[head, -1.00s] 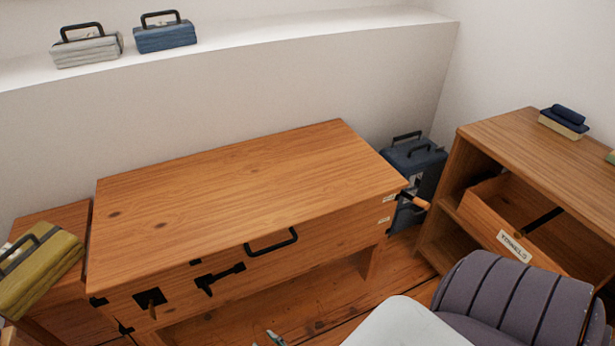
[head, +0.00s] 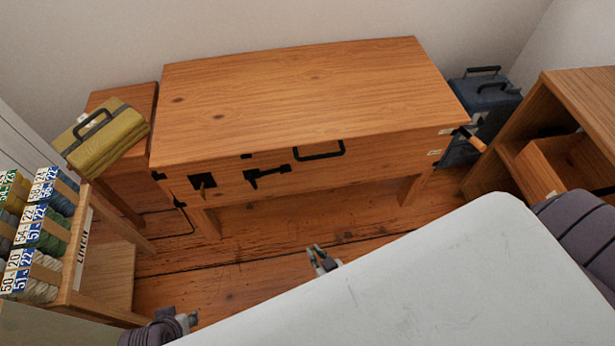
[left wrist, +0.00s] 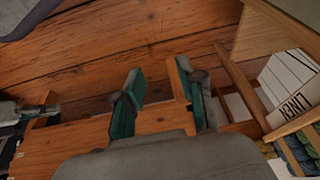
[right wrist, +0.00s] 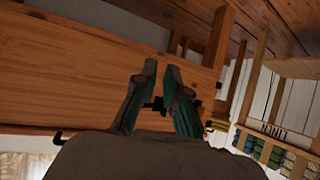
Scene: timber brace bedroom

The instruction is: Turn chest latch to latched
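The wooden chest (head: 300,95) stands against the wall in the head view. On its right end, a lever with an orange wooden grip (head: 470,138) sits near two small pale labels; their text is too small to read. The front has a black T-shaped fitting (head: 266,175) and a dark square plate with a small peg (head: 203,183). I cannot tell which fitting is the latch. My right gripper (head: 321,258) is below and in front of the chest, empty, fingers slightly apart; it also shows in the right wrist view (right wrist: 161,68). My left gripper (left wrist: 160,75) is open and empty.
A white surface (head: 400,280) fills the lower right, close to my right gripper. A thread rack (head: 75,245) stands at left, and an olive case (head: 103,138) lies on a side cabinet. A blue case (head: 485,105) and open-drawer cabinet (head: 580,100) are at right.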

